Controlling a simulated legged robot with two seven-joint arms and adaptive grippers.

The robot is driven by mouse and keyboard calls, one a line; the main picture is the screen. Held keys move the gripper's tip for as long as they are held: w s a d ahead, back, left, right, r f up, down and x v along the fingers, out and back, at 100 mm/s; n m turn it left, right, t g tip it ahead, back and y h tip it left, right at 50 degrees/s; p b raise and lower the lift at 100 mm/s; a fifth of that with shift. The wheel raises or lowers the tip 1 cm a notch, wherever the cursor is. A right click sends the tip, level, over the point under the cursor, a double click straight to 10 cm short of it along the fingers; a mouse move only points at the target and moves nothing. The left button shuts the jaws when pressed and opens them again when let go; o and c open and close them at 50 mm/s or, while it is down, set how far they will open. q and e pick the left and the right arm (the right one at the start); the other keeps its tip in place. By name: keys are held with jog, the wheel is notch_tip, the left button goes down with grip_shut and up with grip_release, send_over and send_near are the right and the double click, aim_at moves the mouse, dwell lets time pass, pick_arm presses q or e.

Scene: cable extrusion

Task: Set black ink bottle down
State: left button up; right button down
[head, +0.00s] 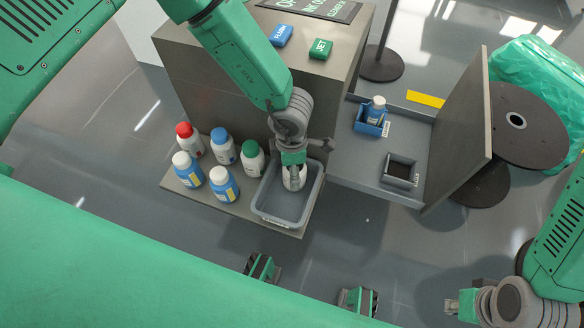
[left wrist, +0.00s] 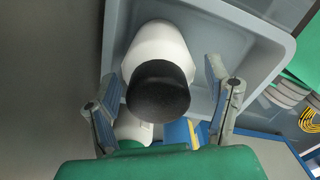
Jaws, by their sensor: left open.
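The black ink bottle (left wrist: 160,92) is white with a black cap. In the left wrist view it is between the two spread fingers of my left gripper (left wrist: 166,108), inside the grey bin (left wrist: 212,32). In the head view the white bottle (head: 296,183) shows partly below my left gripper (head: 293,164), which hides its cap. The grey bin (head: 262,210) stands on the low shelf. My left gripper is open around the bottle's cap end. My right gripper (head: 453,306) is at the lower right, away from the bottles; its finger gap is unclear.
Several white bottles with coloured caps, including a red-capped one (head: 188,138) and a green-capped one (head: 252,158), stand left of the bin. Right of it, a grey tray (head: 345,165) holds a blue holder (head: 368,124) with a bottle and an empty grey holder (head: 400,170). An upright panel (head: 462,125) borders the tray.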

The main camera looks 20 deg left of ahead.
pick_arm(q)
notch_tip(320, 180, up, 11)
jog(key=p, duration=0.3)
jog(key=shift+p, duration=0.4)
jog(key=s+a+f+m+t+y, duration=0.2)
jog(key=s+a+f+m, duration=0.4)
jog(key=s+a+m, duration=0.65)
jog(key=s+a+r+m+g+h, duration=0.1)
jog(key=s+a+m+h, duration=0.1)
jog(key=s+m, duration=0.7)
jog(key=m, duration=0.2)
jog(key=shift+a+r+m, duration=0.3)
jog(key=shift+m, duration=0.05)
